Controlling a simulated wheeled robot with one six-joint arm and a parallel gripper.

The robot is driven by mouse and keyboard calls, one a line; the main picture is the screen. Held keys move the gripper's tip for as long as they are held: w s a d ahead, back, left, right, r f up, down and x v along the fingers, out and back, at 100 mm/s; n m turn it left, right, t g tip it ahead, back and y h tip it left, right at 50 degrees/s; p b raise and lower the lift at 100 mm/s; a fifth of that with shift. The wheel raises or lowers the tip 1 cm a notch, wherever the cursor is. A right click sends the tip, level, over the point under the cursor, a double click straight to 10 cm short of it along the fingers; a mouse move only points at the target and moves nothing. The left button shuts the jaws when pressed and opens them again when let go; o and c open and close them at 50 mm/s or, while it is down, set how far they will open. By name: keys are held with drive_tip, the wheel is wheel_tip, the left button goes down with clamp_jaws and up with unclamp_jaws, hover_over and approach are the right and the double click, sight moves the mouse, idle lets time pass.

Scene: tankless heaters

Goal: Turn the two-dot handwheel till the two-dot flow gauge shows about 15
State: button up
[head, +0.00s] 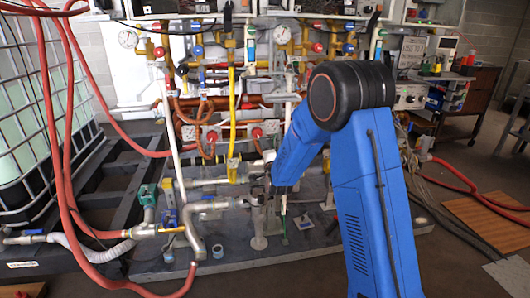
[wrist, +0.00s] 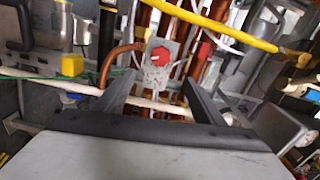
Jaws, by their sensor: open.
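My gripper (wrist: 158,88) is open and empty in the wrist view, its two dark fingers spread apart. A round red knob (wrist: 160,56) on a pale grey plate shows beyond the fingertips, roughly between them and apart from them. In the head view, red knobs (head: 257,132) and (head: 212,135) sit on the pipework left of my blue arm. Two white round dial gauges stand higher up, the left gauge (head: 128,38) and the right gauge (head: 282,34). Dot marks and dial readings are too small to read, so I cannot tell which wheel or gauge has two dots.
A yellow pipe (wrist: 220,24) crosses the top of the wrist view, and a pale hose (wrist: 50,82) runs behind the fingers. Copper pipes crowd the background.

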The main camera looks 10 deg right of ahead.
drive_tip(key=s+d+r+n+g, duration=0.25)
drive_tip(key=s+r+n, duration=0.2)
drive_tip(key=s, duration=0.65)
drive_tip(key=s+d+r+n+g, duration=0.2)
drive_tip(key=s+r+n+g, duration=0.25)
drive_tip(key=s, duration=0.65)
drive_tip(key=s+d+f+n+g, duration=0.1)
drive_tip(key=s+n+g, duration=0.1)
drive_tip(key=s, duration=1.1)
drive_tip(key=s+d+f+n+g, duration=0.1)
drive_tip(key=s+d+n+g, duration=0.1)
drive_tip(key=s, duration=1)
drive_tip(key=s+d+f+n+g, duration=0.1)
drive_tip(key=s+n+g, duration=0.1)
drive_tip(key=s, duration=1.1)
drive_tip(key=shift+s+d+f+n, duration=0.2)
drive_tip(key=shift+s+d+n, duration=0.1)
drive_tip(key=shift+n, duration=0.6)
